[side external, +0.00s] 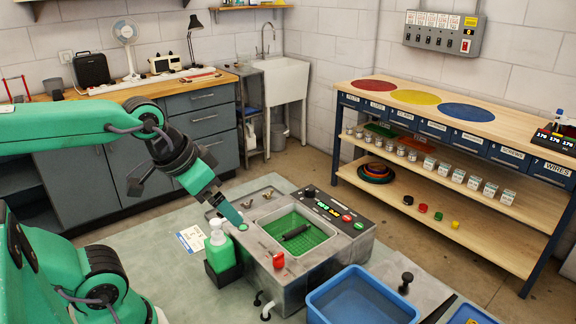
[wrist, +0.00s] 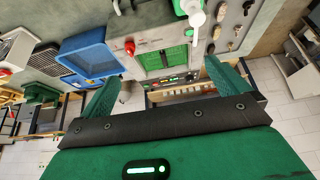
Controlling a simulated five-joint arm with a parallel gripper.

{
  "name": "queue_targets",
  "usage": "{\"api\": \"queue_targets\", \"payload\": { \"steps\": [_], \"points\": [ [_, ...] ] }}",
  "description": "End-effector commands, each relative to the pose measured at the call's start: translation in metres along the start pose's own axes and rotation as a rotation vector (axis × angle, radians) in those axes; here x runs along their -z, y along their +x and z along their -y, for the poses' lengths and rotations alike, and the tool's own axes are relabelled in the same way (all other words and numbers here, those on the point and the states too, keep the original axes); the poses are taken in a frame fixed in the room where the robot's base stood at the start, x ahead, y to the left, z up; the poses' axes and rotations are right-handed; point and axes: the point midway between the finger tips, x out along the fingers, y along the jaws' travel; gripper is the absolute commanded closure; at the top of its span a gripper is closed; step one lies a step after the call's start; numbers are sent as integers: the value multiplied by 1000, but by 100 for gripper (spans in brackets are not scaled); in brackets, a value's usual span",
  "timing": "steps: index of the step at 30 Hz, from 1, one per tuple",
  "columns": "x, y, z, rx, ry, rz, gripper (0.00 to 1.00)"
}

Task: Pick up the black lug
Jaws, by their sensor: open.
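A small black bar (side external: 296,231), which looks like the black lug, lies on the green floor of the sunken tray (side external: 268,240) in the grey bench unit. My gripper (side external: 238,222) reaches down from the left, above the unit's near-left edge and short of the tray. In the wrist view my gripper (wrist: 162,88) has its two green fingers wide apart with nothing between them.
A green pump bottle (side external: 221,250) stands at the unit's left, close to my gripper. A red knob (side external: 278,260) rises at the tray's near side. A blue tub (side external: 362,297) sits in front right. Several small metal fittings (side external: 267,194) lie behind. A shelved workbench (side external: 440,130) stands right.

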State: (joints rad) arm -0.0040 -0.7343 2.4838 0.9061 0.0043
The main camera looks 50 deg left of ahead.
Motion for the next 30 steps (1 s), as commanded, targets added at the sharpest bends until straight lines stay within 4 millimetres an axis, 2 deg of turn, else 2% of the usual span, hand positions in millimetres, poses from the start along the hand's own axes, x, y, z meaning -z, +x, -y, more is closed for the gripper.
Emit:
{"api": "queue_targets", "payload": {
  "steps": [5, 10, 11, 13, 14, 23, 30],
  "points": [
    [-5, 1, -1, -2, -1, -6, 0],
    [-5, 1, -1, -2, -1, -6, 33],
    [-5, 1, -1, -2, -1, -6, 37],
    [-4, 1, -1, -2, -1, -6, 50],
    [-4, 1, -1, -2, -1, -6, 53],
    [-4, 1, -1, -2, -1, -5, 53],
    [10, 2, 3, 5, 2, 16, 53]
  ]
}}
